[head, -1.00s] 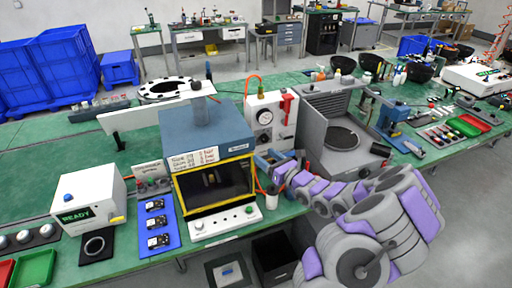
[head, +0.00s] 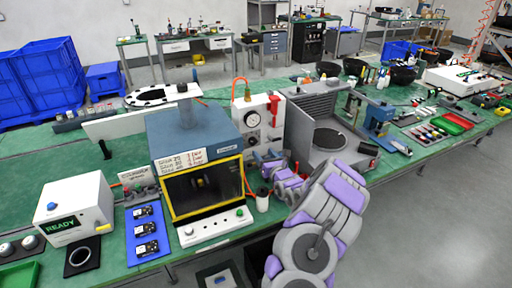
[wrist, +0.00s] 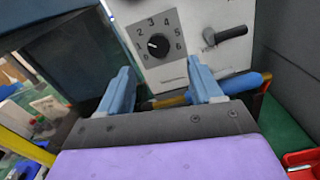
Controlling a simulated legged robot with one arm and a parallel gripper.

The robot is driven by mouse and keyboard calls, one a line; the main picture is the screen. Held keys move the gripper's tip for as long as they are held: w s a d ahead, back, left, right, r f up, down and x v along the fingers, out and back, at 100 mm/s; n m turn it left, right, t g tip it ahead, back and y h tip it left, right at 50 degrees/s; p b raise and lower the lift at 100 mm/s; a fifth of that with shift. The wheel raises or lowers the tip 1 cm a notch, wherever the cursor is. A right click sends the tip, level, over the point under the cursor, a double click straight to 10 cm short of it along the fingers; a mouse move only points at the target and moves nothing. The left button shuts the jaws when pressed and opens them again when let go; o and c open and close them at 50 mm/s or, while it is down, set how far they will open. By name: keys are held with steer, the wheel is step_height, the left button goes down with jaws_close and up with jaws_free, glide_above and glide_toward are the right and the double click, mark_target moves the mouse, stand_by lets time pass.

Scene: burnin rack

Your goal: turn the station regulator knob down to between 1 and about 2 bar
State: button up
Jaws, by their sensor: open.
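The black round regulator knob (wrist: 158,45) sits on a grey dial plate marked with numbers up to 6, on the white station panel (wrist: 215,15). Its pointer is too small to read surely. My gripper (wrist: 162,82) is open and empty, its two blue fingers below and to either side of the knob in the wrist view, apart from it. In the head view the white panel (head: 272,103) carries a round gauge (head: 252,120), whose reading is too small to tell. There my gripper (head: 263,163) is low in front of the panel, largely covering its lower part.
A black handle (wrist: 228,35) sticks out right of the knob. A blue oven-like box (head: 190,135) stands close on the left and a grey cabinet (head: 300,130) close on the right. A white cup (head: 263,201) stands near the table's front edge.

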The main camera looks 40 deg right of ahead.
mark_target(254, 142)
steer(key=b+x, duration=0.1)
steer(key=x, duration=0.7)
steer(key=shift+w, duration=0.15)
steer(key=shift+a, duration=0.15)
steer(key=c, duration=1.1)
steer(key=shift+o, duration=0.2)
steer(key=shift+w+r+b, duration=0.2)
steer(key=shift+r+b, duration=0.1)
steer(key=shift+r, duration=0.05)
steer(key=shift+w+r+n, duration=0.1)
steer(key=shift+n, duration=0.4)
steer(key=shift+s+f+n, duration=0.25)
steer(key=shift+f+n, duration=0.05)
steer(key=shift+f, duration=0.2)
